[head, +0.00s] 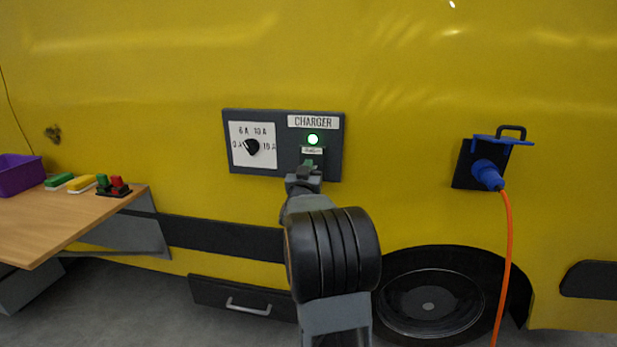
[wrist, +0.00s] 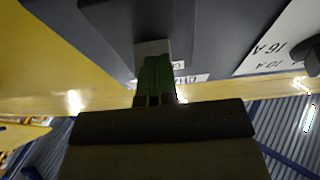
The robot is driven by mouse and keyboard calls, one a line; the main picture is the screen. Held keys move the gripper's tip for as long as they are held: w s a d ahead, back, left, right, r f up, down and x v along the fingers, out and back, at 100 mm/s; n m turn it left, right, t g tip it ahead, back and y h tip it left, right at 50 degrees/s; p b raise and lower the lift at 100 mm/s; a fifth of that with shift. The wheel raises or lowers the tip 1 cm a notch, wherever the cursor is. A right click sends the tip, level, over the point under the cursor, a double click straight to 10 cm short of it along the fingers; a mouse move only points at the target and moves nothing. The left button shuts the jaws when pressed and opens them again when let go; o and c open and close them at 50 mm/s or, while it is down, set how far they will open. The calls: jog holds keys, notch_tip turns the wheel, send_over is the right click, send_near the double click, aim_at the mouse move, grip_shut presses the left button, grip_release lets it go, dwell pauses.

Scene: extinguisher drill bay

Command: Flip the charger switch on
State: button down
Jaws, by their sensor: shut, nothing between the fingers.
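The dark charger panel (head: 275,168) is on the yellow vehicle side, with a "CHARGER" label and a lit green lamp (head: 313,139). Below the lamp is a small label plate (head: 312,150). The switch area lies under it, mostly hidden by my gripper (head: 308,168), which is shut and empty right at the panel's lower edge. In the wrist view my gripper (wrist: 155,88) reaches to the panel (wrist: 210,35), with green at its tip beside a pale block (wrist: 153,47). I cannot tell whether they touch, nor the switch's position.
A rotary dial (head: 252,147) with ampere marks is on the panel's left half. A blue plug (head: 487,174) with an orange cable (head: 507,240) is at right. A wooden table (head: 70,215) at left holds a purple bin (head: 20,177) and small coloured items. A wheel (head: 428,303) is below.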

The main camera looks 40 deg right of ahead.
jog(key=r+b+v, duration=0.1)
jog(key=r+v, duration=0.1)
jog(key=v, duration=1.1)
jog(key=shift+s+a+b, duration=0.3)
jog(key=shift+s+a, duration=0.15)
jog(key=shift+a, duration=0.1)
